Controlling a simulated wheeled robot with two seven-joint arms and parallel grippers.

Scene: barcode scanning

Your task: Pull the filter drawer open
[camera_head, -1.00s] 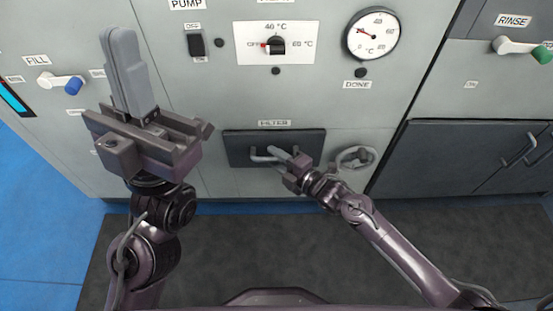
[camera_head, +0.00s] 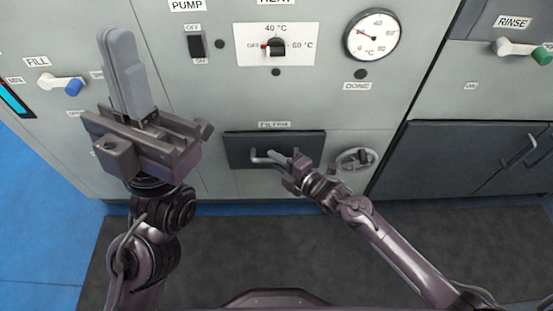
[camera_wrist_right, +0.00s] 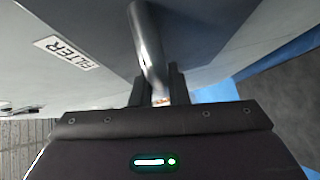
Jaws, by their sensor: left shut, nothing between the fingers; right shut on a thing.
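The filter drawer (camera_head: 240,152) is a dark panel low on the grey machine front, under a FILTER label (camera_head: 274,125). Its metal bar handle (camera_head: 262,158) shows at the panel's middle. My right gripper (camera_head: 286,163) is shut on the handle. In the right wrist view the handle (camera_wrist_right: 147,45) runs down between the fingers (camera_wrist_right: 160,85), and the FILTER label (camera_wrist_right: 66,51) is at the left. The drawer front looks about level with the machine front; a small gap cannot be told. My left gripper (camera_head: 131,85) is shut and empty, raised at the left, pointing up.
A round valve wheel (camera_head: 356,160) is right of the drawer. A heat knob (camera_head: 275,47), a pump switch (camera_head: 196,45) and a gauge (camera_head: 373,36) are above. A FILL lever (camera_head: 62,84) is at the left. A dark mat (camera_head: 250,240) lies on the clear floor before the machine.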

